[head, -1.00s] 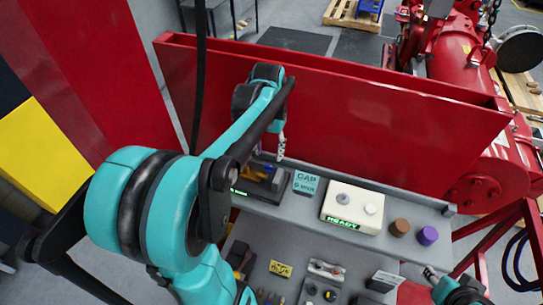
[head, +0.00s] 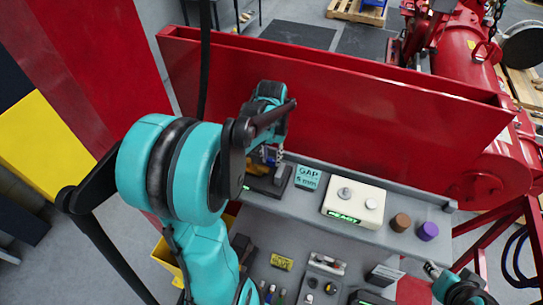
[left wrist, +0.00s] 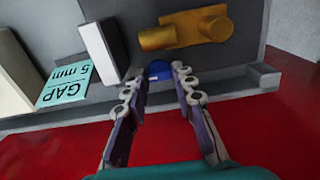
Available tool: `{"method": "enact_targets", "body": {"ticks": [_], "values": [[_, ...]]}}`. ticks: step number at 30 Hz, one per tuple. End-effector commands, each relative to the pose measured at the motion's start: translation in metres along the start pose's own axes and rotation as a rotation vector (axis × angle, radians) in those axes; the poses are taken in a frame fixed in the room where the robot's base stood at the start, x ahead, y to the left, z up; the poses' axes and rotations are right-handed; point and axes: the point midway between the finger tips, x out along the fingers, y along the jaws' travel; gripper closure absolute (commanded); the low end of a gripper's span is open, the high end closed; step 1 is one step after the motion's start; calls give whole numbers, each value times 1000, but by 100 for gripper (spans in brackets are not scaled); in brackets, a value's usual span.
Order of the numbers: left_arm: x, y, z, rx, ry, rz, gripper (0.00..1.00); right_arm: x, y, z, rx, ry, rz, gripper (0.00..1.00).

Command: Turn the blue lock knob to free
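The blue lock knob (left wrist: 158,70) shows in the left wrist view as a small rounded blue piece beside a brass fitting (left wrist: 185,33). My left gripper (left wrist: 156,82) is open, with its two fingers on either side of the knob. A gap shows between the fingers, and I cannot tell whether either touches the knob. In the head view my left gripper (head: 270,155) is over the dark device (head: 268,182) with the brass part; the knob cannot be made out there. My right gripper (head: 431,269) is at the lower right, too small to read.
A teal "GAP 5 mm" sign (head: 307,178) stands beside the device. A cream box with a green "READY" display (head: 344,218), a brown knob (head: 400,222) and a purple knob (head: 428,231) are further right. A tall red panel (head: 330,110) rises behind the shelf.

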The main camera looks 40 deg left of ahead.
Motion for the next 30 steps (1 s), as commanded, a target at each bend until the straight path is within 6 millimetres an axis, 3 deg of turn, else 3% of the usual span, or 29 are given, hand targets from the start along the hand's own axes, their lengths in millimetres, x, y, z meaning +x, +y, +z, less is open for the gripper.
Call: {"method": "enact_targets", "body": {"ticks": [10, 30], "values": [[1, 0, 0, -61, 0, 0, 100, 4, 0, 3, 0, 0, 0, 60], [1, 0, 1, -468, -2, -1, 100, 22, 0, 16, 0, 0, 0, 60]]}}
